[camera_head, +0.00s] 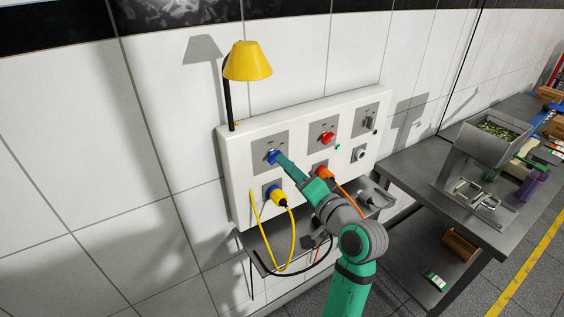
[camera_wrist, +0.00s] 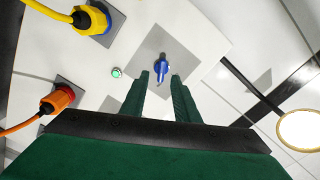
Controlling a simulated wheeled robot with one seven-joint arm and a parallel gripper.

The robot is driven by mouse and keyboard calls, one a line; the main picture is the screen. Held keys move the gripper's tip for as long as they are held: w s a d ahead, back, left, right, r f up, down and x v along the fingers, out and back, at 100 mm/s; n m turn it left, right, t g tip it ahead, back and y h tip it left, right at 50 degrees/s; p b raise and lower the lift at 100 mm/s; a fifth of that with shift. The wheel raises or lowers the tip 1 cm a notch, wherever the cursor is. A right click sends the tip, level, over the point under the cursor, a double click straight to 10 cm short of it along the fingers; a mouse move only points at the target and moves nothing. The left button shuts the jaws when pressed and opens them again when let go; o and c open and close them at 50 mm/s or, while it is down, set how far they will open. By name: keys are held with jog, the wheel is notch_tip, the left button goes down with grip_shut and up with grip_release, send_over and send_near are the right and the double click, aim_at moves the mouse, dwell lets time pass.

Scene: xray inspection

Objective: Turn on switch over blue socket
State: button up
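A blue rotary switch (camera_head: 272,156) sits on a grey plate at the upper left of the white panel, above the blue socket (camera_head: 268,190) that holds a yellow plug (camera_head: 279,197). In the wrist view the blue switch (camera_wrist: 161,68) lies between and just beyond my gripper's fingertips (camera_wrist: 161,76). The fingers are apart, one on each side of the switch, and no grip on it shows. In the head view my gripper (camera_head: 284,162) reaches toward the switch and partly hides its right side. The yellow plug (camera_wrist: 92,19) also shows in the wrist view.
The white panel (camera_head: 236,180) also carries a red switch (camera_head: 327,138), a grey switch (camera_head: 370,122) and an orange plug (camera_head: 322,172). A yellow lamp (camera_head: 248,62) stands on its top left. A green light (camera_wrist: 116,72) is near the blue switch. A metal table (camera_head: 405,172) stands right.

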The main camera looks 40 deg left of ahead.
jog(key=v, duration=0.7)
jog(key=shift+s, duration=0.25)
jog(key=shift+d, duration=0.1)
jog(key=shift+w+f, duration=0.1)
